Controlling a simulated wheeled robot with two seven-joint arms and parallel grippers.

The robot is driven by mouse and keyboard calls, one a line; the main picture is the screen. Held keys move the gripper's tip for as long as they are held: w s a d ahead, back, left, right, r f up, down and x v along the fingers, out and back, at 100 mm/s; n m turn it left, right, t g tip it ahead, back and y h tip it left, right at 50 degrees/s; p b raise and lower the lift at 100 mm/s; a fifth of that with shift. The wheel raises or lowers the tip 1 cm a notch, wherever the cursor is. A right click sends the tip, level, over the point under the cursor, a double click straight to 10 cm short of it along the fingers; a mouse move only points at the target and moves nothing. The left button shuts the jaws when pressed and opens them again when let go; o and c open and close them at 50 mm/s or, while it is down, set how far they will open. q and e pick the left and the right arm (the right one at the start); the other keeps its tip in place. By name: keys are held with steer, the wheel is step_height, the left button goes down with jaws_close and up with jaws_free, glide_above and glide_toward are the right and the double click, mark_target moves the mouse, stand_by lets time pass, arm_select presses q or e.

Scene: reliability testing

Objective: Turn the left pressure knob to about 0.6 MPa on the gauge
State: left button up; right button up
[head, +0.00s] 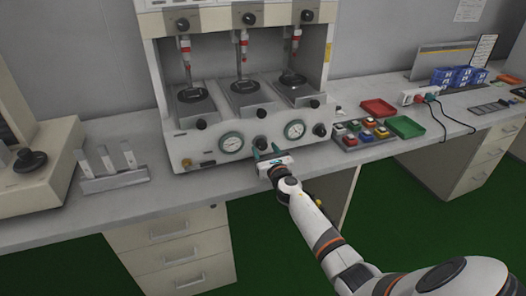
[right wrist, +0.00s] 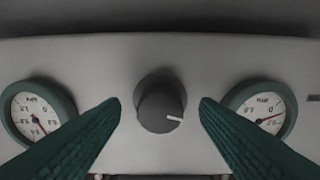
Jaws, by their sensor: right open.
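The test machine (head: 205,152) has a front panel with two round gauges, one on the left (head: 231,143) and one on the right (head: 295,129). The dark left pressure knob (head: 260,142) sits between them. My right gripper (head: 265,152) is open just in front of this knob. In the right wrist view the knob (right wrist: 160,106) lies between the two green fingers, with a gap on each side. Its white mark points right and slightly down. A gauge shows at each side there, partly covered by the fingers; their readings are too small to tell. My left gripper is out of view.
Another knob (head: 320,130) is at the panel's right end. Right of the machine are a block of coloured buttons (head: 362,133), a red tray (head: 378,107) and a green tray (head: 405,126). A grey stand (head: 115,180) is at left. The counter's front edge runs below my gripper.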

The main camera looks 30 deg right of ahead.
steer(key=shift+x, duration=0.95)
steer(key=shift+c, duration=0.3)
steer(key=c, duration=0.9)
steer(key=shift+c, duration=0.2)
